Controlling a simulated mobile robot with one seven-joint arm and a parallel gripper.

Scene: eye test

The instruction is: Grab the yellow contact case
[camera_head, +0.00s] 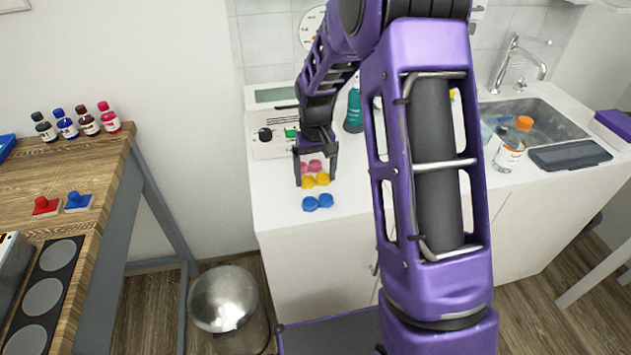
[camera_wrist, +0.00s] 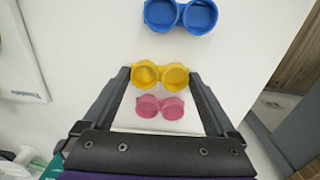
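The yellow contact case (camera_head: 315,181) lies on the white counter in the head view, with two round lids side by side. It also shows in the wrist view (camera_wrist: 160,75), between my fingertips. My gripper (camera_head: 315,177) points down with one finger on each side of the case. In the wrist view my gripper (camera_wrist: 159,74) is open, with a thin gap between each fingertip and the case. Whether the fingertips are down at the case's height is hard to tell.
A pink contact case (camera_head: 311,166) lies behind the yellow one, also between my fingers in the wrist view (camera_wrist: 160,106). A blue contact case (camera_head: 318,202) lies in front, near the counter's edge. A green bottle (camera_head: 353,110) and a white device (camera_head: 270,140) stand behind.

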